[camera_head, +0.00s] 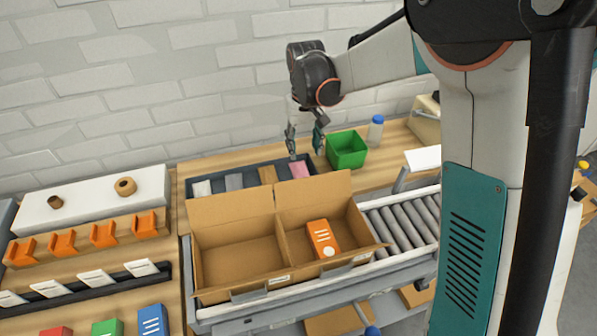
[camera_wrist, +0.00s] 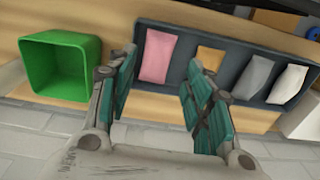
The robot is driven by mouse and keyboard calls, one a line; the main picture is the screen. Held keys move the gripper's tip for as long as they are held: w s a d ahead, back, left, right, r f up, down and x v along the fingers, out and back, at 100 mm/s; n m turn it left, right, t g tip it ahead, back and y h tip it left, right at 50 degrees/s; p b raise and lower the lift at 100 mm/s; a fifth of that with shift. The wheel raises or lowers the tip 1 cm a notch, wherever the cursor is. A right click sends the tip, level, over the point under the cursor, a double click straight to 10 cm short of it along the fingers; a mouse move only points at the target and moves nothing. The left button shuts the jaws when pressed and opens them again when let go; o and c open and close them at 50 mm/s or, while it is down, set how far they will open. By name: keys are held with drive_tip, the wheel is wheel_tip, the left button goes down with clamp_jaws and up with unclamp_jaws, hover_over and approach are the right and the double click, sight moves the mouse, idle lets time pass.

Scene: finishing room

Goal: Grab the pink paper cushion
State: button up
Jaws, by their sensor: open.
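The pink paper cushion (camera_wrist: 158,56) lies in a dark tray (camera_wrist: 236,54), at the tray end nearest the green bin. In the head view the pink cushion (camera_head: 299,170) is at the right end of the dark tray (camera_head: 212,174). My gripper (camera_wrist: 163,78) is open and empty, its teal fingers apart. In the wrist view the pink cushion shows between the fingers, closer to the left one. In the head view my gripper (camera_head: 305,157) hangs just over the tray's right end. I cannot tell its exact height above the cushion.
An orange cushion (camera_wrist: 210,58), a grey one (camera_wrist: 254,76) and a white one (camera_wrist: 287,84) share the tray. A green bin (camera_head: 346,149) and a blue-capped bottle (camera_head: 375,130) stand right of it. An open cardboard box (camera_head: 238,262) holding an orange packet (camera_head: 323,239) is in front.

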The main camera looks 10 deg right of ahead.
drive_tip(key=b, duration=0.2)
hover_over(303, 174)
drive_tip(key=s, duration=0.1)
wheel_tip(303, 174, down, 7)
drive_tip(key=shift+s+r, duration=0.1)
drive_tip(key=shift+s, duration=0.05)
wheel_tip(303, 174, down, 5)
drive_tip(key=shift+f+b, duration=0.1)
drive_tip(key=shift+b, duration=1.05)
drive_tip(key=c, duration=0.4)
